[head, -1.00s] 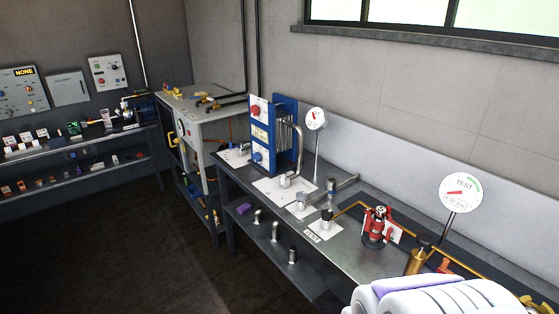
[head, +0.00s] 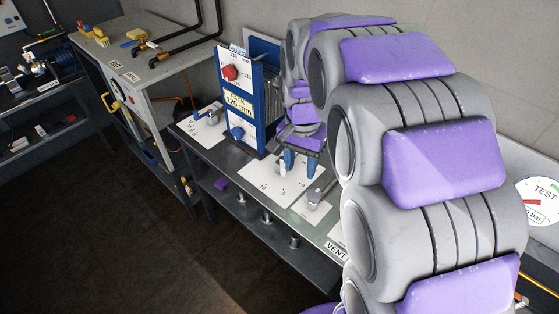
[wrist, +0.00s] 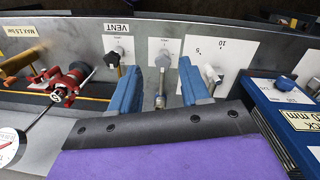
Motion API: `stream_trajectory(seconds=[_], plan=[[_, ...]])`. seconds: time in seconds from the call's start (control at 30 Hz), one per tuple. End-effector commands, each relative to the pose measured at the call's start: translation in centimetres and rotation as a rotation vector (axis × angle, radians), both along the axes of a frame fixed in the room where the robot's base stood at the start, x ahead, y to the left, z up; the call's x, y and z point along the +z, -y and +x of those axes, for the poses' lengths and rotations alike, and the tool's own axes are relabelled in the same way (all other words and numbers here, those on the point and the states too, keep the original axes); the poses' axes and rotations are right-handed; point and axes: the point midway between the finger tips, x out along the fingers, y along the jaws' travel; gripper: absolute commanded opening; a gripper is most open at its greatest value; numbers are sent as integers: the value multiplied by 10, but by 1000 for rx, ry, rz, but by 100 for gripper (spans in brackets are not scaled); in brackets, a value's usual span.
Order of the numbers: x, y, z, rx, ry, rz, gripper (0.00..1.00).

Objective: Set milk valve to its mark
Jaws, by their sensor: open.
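No label reading milk shows, so I cannot tell which valve is the milk valve. In the wrist view my gripper (wrist: 160,84) is open, its two blue fingers apart and empty. A steel valve with a rod-like handle (wrist: 161,88) on a grey plate shows between the fingers; I see no contact. Right of it, a white plate marked 5 and 10 (wrist: 232,50) carries a steel knob (wrist: 211,75), partly behind the right finger. In the head view my gripper (head: 301,166) hangs over the bench by that white plate (head: 262,184), beside a steel valve (head: 318,194).
A blue plate pack (head: 240,105) with red and blue knobs stands just left of my gripper. A VENT plate (wrist: 119,42) and a red valve (wrist: 68,84) are on the bench. A TEST gauge (head: 541,202) stands at the right. The floor at left is clear.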

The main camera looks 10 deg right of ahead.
Motion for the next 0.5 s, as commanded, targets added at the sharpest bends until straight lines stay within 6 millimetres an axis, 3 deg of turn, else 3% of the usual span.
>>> stream_trajectory(seconds=[0.03,0.2,0.33,0.5], plan=[[1,2,23,-49,6,-2,46],[-4,1,87,-215,33,-8,46],[-11,-6,125,-318,50,-11,46],[-18,-12,153,-401,64,-11,46]])
